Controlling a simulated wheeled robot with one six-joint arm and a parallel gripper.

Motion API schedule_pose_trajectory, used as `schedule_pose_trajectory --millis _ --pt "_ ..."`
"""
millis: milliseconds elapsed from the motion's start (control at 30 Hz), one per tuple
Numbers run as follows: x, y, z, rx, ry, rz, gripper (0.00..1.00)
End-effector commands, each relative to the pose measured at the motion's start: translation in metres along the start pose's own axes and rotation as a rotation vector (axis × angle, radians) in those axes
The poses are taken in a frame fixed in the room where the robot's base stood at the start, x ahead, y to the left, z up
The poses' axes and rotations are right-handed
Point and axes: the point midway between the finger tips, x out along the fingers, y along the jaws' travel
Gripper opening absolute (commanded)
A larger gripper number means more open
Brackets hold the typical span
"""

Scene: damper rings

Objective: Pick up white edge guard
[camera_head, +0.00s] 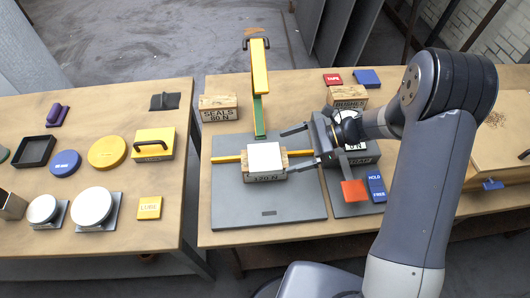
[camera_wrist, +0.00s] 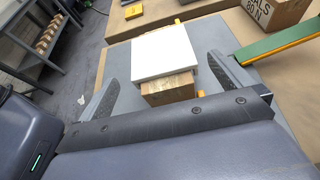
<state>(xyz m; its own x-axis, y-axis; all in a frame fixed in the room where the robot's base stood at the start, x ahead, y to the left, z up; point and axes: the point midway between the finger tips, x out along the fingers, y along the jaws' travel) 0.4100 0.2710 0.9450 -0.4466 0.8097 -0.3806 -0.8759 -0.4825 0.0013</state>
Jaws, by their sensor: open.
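The white edge guard (camera_head: 265,157) is a flat white square lying on top of a wooden block (camera_head: 266,178) on the grey base plate. In the wrist view the white edge guard (camera_wrist: 166,50) covers most of the top of the wooden block (camera_wrist: 168,88). My gripper (camera_head: 287,150) comes in from the right, open, with one finger on the far side and one on the near side of the guard. In the wrist view the fingers of my gripper (camera_wrist: 163,72) stand left and right of it, with gaps visible.
A yellow bar (camera_head: 228,159) runs along the plate at the block. A green post with a yellow lever (camera_head: 260,68) rises behind it. A wooden SEALS box (camera_head: 218,108) stands back left. A grey fixture with a red pad (camera_head: 354,191) is at the right.

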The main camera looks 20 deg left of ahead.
Motion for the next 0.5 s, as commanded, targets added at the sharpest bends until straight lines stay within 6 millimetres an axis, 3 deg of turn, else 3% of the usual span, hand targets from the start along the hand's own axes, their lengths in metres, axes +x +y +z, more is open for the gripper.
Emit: schedule_pose_trajectory --millis 267,500 --pt "0.026 0.0 0.002 -0.001 0.002 0.001 1.0" --pt "0.061 0.001 0.004 0.001 0.002 0.004 1.0"
